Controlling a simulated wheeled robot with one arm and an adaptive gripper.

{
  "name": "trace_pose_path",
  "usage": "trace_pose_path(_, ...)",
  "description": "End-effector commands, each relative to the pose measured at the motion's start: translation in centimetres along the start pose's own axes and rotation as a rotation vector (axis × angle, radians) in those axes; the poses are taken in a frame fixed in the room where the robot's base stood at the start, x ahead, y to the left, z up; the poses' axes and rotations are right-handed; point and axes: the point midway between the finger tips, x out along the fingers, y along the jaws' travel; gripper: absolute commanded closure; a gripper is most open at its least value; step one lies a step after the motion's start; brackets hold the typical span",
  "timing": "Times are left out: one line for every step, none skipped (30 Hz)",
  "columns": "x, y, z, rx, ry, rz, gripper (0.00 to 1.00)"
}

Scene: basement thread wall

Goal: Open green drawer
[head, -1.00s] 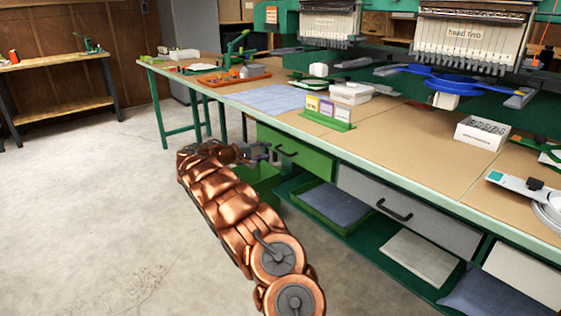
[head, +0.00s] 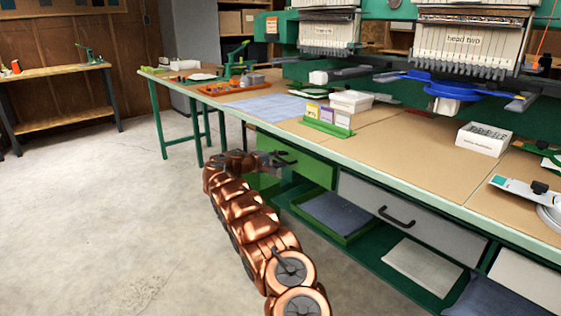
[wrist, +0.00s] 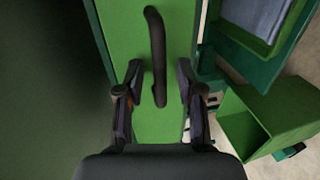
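The green drawer (head: 312,168) is under the workbench, left of the grey drawer, and looks shut. Its black bar handle (head: 287,157) shows on the front. In the wrist view the green drawer front (wrist: 181,30) fills the middle, with the handle (wrist: 157,50) running up and down the picture. My gripper (head: 277,163) is at the drawer front, by the handle. In the wrist view my gripper (wrist: 158,85) is open, one finger on each side of the handle's lower end, with gaps on both sides. How deep the handle sits between the fingers is unclear.
A grey drawer (head: 440,222) is to the right. Below are a green tray (head: 296,207) with blue cloth and a dark green shelf (head: 352,252). A green open box (wrist: 270,115) shows at lower right in the wrist view. The concrete floor (head: 110,220) at left is clear.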

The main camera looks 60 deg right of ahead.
Motion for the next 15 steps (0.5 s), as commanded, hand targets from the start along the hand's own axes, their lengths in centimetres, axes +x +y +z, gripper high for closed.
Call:
trace_pose_path(0.07,0.0,0.0,0.0,0.0,0.0,0.63)
trace_pose_path(0.09,0.0,0.01,0.0,0.0,0.0,0.63)
trace_pose_path(0.1,0.01,0.01,-0.001,0.0,0.0,0.63)
trace_pose_path(0.1,0.01,0.01,-0.001,0.0,0.0,0.63)
trace_pose_path(0.1,0.01,0.01,-0.001,0.0,0.0,0.63)
trace_pose_path(0.09,0.01,0.01,-0.001,0.0,0.0,0.63)
trace_pose_path(0.09,0.01,0.01,-0.001,0.0,0.0,0.63)
trace_pose_path(0.09,0.01,0.01,-0.001,0.0,0.0,0.63)
trace_pose_path(0.09,-0.01,0.0,-0.001,0.0,0.0,0.67)
trace_pose_path(0.09,-0.01,0.0,-0.001,0.0,0.0,0.7)
trace_pose_path(0.09,-0.02,0.0,-0.001,0.0,0.0,0.73)
trace_pose_path(0.09,-0.02,0.0,-0.001,0.0,0.0,0.77)
trace_pose_path(0.08,-0.02,0.0,-0.001,0.0,0.0,0.8)
trace_pose_path(0.08,-0.02,0.0,-0.001,0.0,0.0,0.84)
trace_pose_path(0.08,-0.03,0.0,-0.001,0.0,0.0,0.88)
